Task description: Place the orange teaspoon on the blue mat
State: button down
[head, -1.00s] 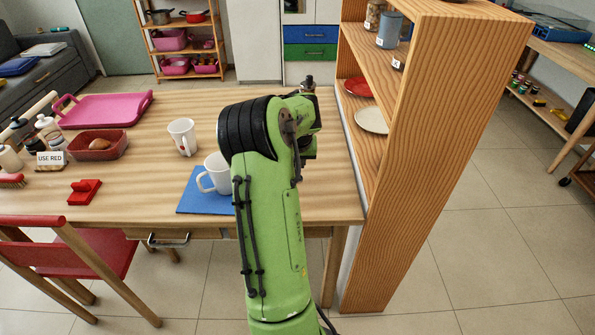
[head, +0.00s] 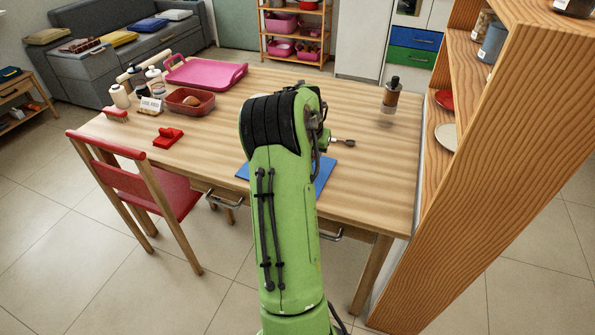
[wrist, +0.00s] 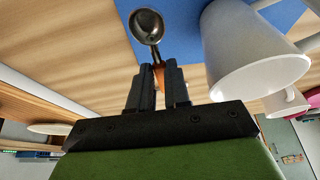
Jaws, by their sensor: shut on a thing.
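The orange teaspoon has a metal bowl (wrist: 147,27) and an orange handle (wrist: 158,76). My gripper (wrist: 158,68) is shut on the handle in the wrist view, with the bowl pointing away from the jaws. In the head view the metal bowl (head: 345,142) shows just right of my arm, and my gripper is mostly hidden. The blue mat (head: 324,171) lies on the table, partly behind my arm. In the wrist view the mat (wrist: 190,22) shows beyond the spoon, and the bowl overlaps its edge in the picture. The height of the spoon is unclear.
A white mug (wrist: 250,55) stands close beside the spoon in the wrist view, with a second white mug (wrist: 287,103) behind it. A dark bottle (head: 391,95) stands at the table's back right, near the wooden shelf (head: 470,180).

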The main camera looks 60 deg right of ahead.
notch_tip(320, 180, down, 6)
jog(key=shift+f+b, duration=0.25)
jog(key=shift+b, duration=0.65)
jog(key=shift+f, duration=0.2)
jog(key=c, duration=1.1)
grip_release()
jog(key=shift+r, duration=0.1)
